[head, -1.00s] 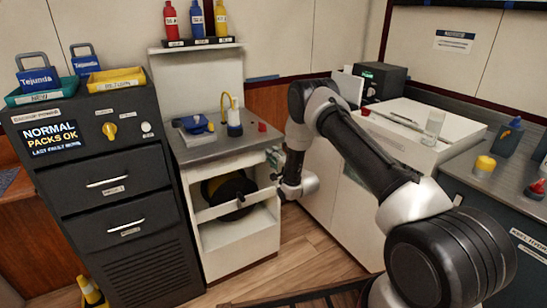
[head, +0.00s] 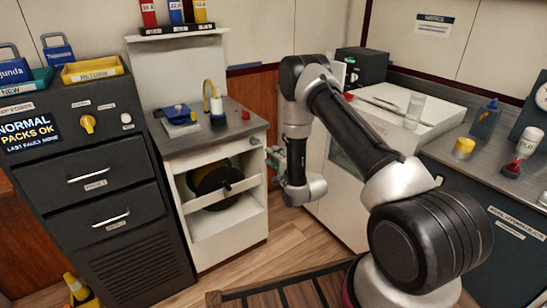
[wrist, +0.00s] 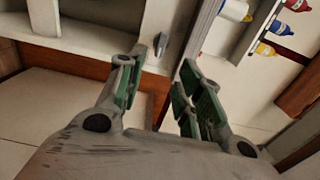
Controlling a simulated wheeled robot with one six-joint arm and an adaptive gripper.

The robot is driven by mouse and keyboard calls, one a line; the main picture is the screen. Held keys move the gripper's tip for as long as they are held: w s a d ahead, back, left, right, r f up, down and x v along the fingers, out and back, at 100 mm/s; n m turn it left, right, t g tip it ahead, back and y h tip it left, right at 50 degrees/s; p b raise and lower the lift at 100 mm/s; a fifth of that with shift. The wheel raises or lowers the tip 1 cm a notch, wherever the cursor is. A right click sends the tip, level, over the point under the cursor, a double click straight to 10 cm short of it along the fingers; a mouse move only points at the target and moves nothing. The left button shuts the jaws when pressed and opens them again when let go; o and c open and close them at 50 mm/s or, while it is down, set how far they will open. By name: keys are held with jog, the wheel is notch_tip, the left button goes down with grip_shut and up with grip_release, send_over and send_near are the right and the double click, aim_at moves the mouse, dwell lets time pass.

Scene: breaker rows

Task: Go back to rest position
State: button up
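My arm (head: 345,120) reaches left from its base and bends down at the far end. My gripper (head: 273,160) hangs beside the right front edge of the white open-fronted cabinet (head: 228,255), small and partly hidden in the head view. In the wrist view my gripper (wrist: 160,78) has its two green-padded fingers spread apart, with nothing between them. A pale panel and a small grey piece (wrist: 161,45) show beyond the fingertips; I cannot tell whether anything touches them.
A dark drawer cabinet (head: 95,150) with a status display stands at the left. A counter (head: 500,140) with several small items runs along the right. A white bench (head: 345,190) stands behind my arm. Wooden floor (head: 225,285) is clear in front of the white cabinet.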

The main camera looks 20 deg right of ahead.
jog(key=s+d+f+n+g+h, duration=0.1)
jog(key=s+f+n+g, duration=0.25)
jog(key=f, duration=0.35)
jog(key=s+d+f+n+g+h, duration=0.1)
jog(key=s+f+n+g+h, duration=0.2)
jog(key=f, duration=0.4)
jog(key=s+d+r+n+g, duration=0.2)
jog(key=s+d+n+g, duration=0.1)
jog(key=s+g, duration=0.3)
jog(key=s+d+r+n, duration=0.1)
jog(key=s+d+r, duration=0.1)
jog(key=s+r, duration=0.9)
jog(key=s+d+r+n+h, duration=0.1)
jog(key=s+d+r+n, duration=0.1)
jog(key=s+r, duration=0.9)
jog(key=s+d+r+n, duration=0.1)
jog(key=s+r, duration=1)
jog(key=r, duration=1.2)
jog(key=shift+d+r+n+h, duration=0.3)
jog(key=shift+d+r+n, duration=0.1)
jog(key=shift+n, duration=0.15)
